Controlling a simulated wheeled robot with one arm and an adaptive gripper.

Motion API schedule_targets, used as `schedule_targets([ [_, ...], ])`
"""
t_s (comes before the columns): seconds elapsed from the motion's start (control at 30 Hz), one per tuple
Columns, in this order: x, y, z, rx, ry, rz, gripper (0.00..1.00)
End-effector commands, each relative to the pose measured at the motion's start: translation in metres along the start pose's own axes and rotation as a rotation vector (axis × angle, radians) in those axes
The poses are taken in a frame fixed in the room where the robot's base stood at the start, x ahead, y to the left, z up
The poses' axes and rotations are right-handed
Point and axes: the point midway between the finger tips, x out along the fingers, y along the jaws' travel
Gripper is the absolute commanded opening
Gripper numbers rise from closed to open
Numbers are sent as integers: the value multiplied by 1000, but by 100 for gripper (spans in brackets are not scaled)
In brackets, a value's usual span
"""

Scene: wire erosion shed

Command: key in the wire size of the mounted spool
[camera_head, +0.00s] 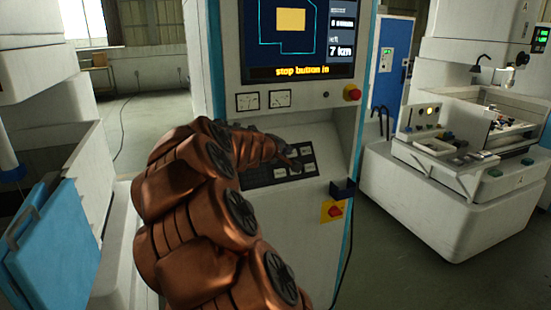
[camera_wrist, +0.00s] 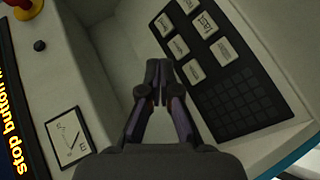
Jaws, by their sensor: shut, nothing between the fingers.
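The control console (camera_head: 300,128) stands in the middle of the head view, with a sloping panel. The panel bears a dark key block (camera_head: 262,178) with pale labelled keys, partly hidden by my arm. In the wrist view, the pale labelled keys (camera_wrist: 205,25) stand in two columns beside a grid of small dark keys (camera_wrist: 240,105). My gripper (camera_wrist: 157,75) is shut and empty, its tips beside the pale keys; whether they touch the panel cannot be told. The screen (camera_head: 300,38) reads "stop button in" and "7 km". I cannot make out a mounted spool.
Two dial meters (camera_head: 263,100) are under the screen. Another machine (camera_head: 455,190) stands right, a blue panel (camera_head: 62,240) left. Floor is open behind left.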

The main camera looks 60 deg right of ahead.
Motion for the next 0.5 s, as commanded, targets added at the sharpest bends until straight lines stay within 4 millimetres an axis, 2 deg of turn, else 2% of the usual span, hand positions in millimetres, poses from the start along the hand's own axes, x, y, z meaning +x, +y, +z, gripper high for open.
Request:
schedule_targets([
  [0.03,8,1,-1,-13,6,7,0],
  [0.13,15,2,-5,-30,20,14,0],
  [0.5,16,2,-6,-34,24,16,0],
])
